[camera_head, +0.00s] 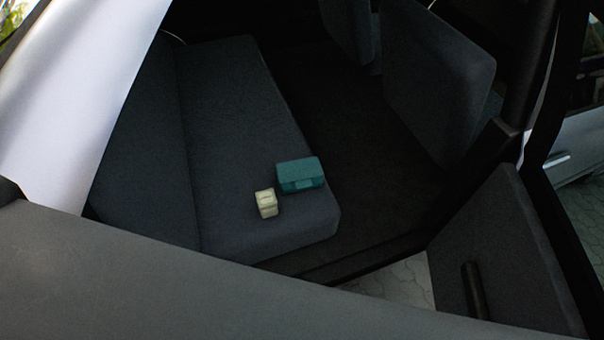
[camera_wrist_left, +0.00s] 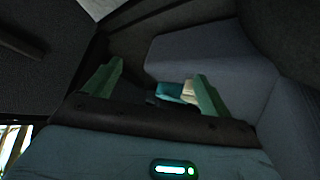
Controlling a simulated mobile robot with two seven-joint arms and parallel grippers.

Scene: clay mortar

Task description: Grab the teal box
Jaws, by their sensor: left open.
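The teal box (camera_head: 300,174) lies on the dark rear car seat near the seat's front edge, close to the open door. A small cream box (camera_head: 266,203) sits just left of it. In the left wrist view the teal box (camera_wrist_left: 170,91) shows beyond my left gripper (camera_wrist_left: 158,85), with the cream box (camera_wrist_left: 188,92) partly hidden behind the right finger. My left gripper is open, its two green fingers wide apart and empty, and it is still short of the box. Neither gripper shows in the head view.
The seat cushion (camera_head: 225,120) is otherwise bare. Front seats (camera_head: 440,75) stand across the dark footwell (camera_head: 350,120). The open door panel (camera_head: 500,250) is at lower right, and a grey surface (camera_head: 150,285) fills the lower left foreground.

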